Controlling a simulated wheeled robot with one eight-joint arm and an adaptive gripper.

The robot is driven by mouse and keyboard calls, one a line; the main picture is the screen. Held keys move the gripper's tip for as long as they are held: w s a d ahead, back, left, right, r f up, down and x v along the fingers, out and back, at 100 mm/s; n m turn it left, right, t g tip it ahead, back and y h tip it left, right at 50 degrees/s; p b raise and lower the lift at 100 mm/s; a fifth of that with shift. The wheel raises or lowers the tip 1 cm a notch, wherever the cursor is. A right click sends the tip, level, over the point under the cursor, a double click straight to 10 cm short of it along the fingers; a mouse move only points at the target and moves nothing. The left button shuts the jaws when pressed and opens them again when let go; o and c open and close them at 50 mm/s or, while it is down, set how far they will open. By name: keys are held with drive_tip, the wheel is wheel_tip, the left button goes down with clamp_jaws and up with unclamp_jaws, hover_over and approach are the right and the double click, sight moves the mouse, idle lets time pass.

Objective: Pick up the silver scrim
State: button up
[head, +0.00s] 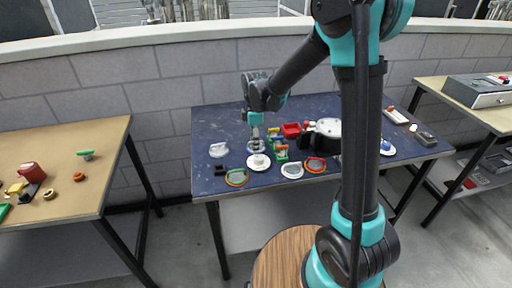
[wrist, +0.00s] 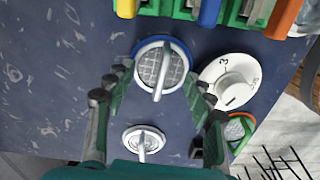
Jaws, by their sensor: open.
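A round silver mesh disc, which looks like the silver scrim (wrist: 148,68), lies on the dark blue table with a bright handle bar across it and a blue edge showing at its upper left. In the wrist view my gripper (wrist: 157,84) is open, its fingers on either side of the disc's lower part, with nothing held. In the head view my gripper (head: 256,136) points down above the same disc (head: 256,148). I cannot tell whether the fingers touch it. A smaller silver disc with a handle (wrist: 144,140) lies nearer the wrist.
A white numbered dial (wrist: 230,80) lies close to the right of the disc. A red and green ring (wrist: 240,128) is lower right. Several colored clamps (wrist: 210,12) stand along the top. Open blue table (wrist: 50,80) shows at left. Other tables (head: 70,150) stand apart.

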drive_tip(key=shift+s, duration=0.1)
clamp_jaws()
idle(0.3)
drive_tip(key=shift+r, duration=0.1)
